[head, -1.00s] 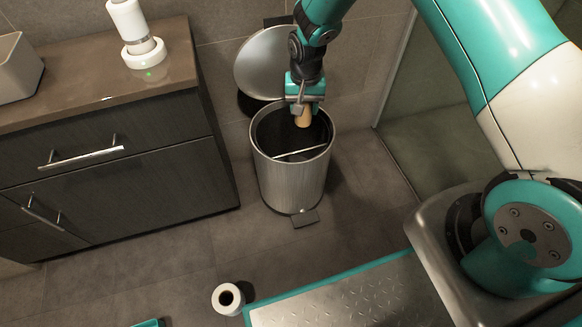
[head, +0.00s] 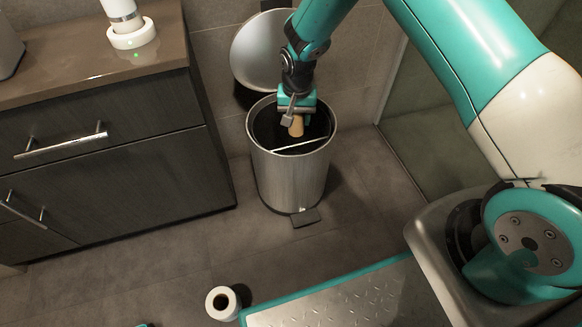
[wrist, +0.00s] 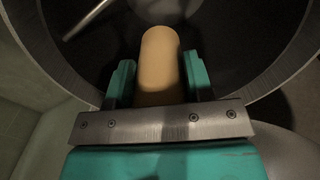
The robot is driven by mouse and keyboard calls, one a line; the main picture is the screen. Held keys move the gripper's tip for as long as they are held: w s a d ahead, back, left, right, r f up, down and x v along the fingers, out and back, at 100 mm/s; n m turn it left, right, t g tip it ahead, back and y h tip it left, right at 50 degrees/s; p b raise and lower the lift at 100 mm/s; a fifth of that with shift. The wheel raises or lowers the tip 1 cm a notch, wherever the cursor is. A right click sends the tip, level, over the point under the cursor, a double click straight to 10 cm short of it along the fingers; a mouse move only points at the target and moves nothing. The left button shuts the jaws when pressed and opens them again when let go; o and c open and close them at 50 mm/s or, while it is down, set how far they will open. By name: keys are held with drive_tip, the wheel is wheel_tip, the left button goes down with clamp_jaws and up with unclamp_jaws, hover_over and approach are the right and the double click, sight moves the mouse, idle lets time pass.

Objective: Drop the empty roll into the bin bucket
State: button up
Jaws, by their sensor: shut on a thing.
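The empty roll (head: 296,126), a tan cardboard tube, is held by my gripper (head: 297,112) over the open mouth of the bin bucket. In the wrist view the roll (wrist: 159,60) sits between the two teal fingers of my gripper (wrist: 160,85) and points into the bin's dark inside. The bin bucket (head: 290,178) is a brushed metal cylinder with a pedal, standing on the floor. Its round lid (head: 262,55) is tilted open behind it. A thin bar crosses the bin's opening. The wrist view also shows the bin's rim (wrist: 50,60) around the roll.
A dark vanity cabinet (head: 120,190) with a brown top stands left of the bin. A white roll (head: 222,303) stands on the floor at the front. A glass panel edge (head: 400,165) is right of the bin.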

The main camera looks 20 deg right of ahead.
drive_tip(key=o, duration=1)
drive_tip(key=shift+c, duration=0.2)
drive_tip(key=shift+r, duration=0.15)
wheel_tip(320, 180, up, 17)
drive_tip(key=p, duration=0.7)
drive_tip(key=shift+r, duration=0.1)
